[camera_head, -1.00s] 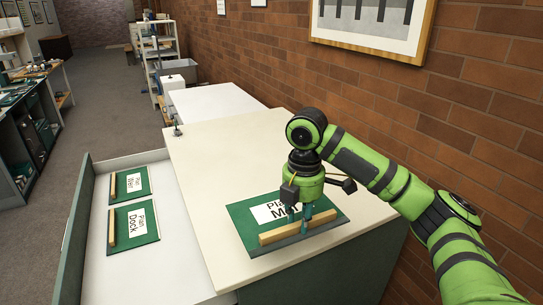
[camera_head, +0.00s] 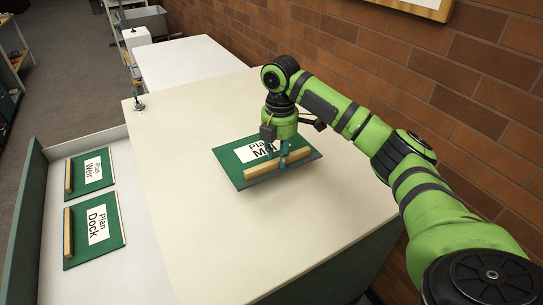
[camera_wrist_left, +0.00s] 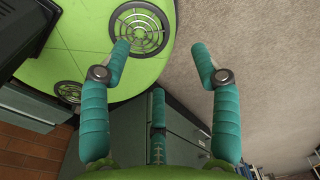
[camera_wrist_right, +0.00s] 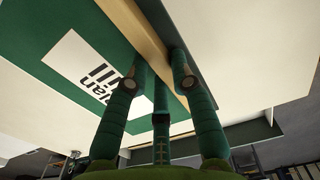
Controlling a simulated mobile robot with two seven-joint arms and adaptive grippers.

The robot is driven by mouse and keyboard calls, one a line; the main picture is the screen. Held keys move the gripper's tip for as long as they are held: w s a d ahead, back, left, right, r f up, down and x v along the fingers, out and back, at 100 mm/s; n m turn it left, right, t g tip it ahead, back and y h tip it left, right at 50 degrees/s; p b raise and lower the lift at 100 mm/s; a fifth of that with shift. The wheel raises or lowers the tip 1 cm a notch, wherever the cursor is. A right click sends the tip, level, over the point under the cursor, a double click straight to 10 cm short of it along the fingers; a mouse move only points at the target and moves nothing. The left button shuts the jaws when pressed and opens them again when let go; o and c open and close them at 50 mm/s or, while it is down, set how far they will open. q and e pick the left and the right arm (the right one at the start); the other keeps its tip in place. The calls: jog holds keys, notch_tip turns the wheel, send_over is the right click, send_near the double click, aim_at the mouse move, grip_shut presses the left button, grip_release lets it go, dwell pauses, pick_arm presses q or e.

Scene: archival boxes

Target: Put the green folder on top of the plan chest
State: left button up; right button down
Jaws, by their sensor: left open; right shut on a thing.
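A green folder (camera_head: 238,166) with a wooden bar and a white label is over the cream top of the plan chest (camera_head: 210,225). The label is partly hidden in the head view; "Plan M" shows. My right gripper (camera_head: 283,162) is shut on the folder's wooden bar. The right wrist view also shows the folder (camera_wrist_right: 75,25) and the right fingers (camera_wrist_right: 158,80) around its bar. I cannot tell whether the folder touches the chest top. My left gripper (camera_wrist_left: 161,50) is open and empty in the left wrist view, beside my own green base.
An open drawer (camera_head: 100,270) at the left holds two more green folders, labelled "Plan Weir" (camera_head: 78,177) and "Plan Dock" (camera_head: 82,248). A brick wall (camera_head: 380,60) runs along the right. The chest top is clear around the folder. A white surface (camera_head: 195,60) lies beyond.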

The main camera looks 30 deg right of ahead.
aim_at(275, 152)
jog(key=w+f, duration=0.1)
jog(key=w+d+f, duration=0.1)
jog(key=w, duration=0.1)
jog(key=w+d+f, duration=0.1)
jog(key=shift+w+p, duration=0.35)
jog(key=shift+w+f, duration=0.1)
jog(key=shift+w, duration=0.1)
jog(key=shift+d+f, duration=0.1)
jog(key=shift+f, duration=0.1)
notch_tip(275, 152, down, 3)
jog(key=shift+f+p, duration=0.1)
jog(key=shift+p, duration=0.6)
pick_arm(q)
jog(key=shift+w+d+r, duration=0.25)
jog(key=shift+w+r, duration=0.2)
jog(key=shift+r, duration=0.2)
jog(key=shift+w+d+r, duration=0.2)
jog(key=shift+w+r, duration=0.2)
jog(key=shift+r, duration=0.2)
pick_arm(e)
jog(key=shift+f, duration=0.3)
jog(key=shift+f, duration=0.15)
jog(key=c, duration=1.1)
grip_release()
jog(key=shift+o, duration=0.2)
pick_arm(q)
jog(key=shift+a, duration=0.1)
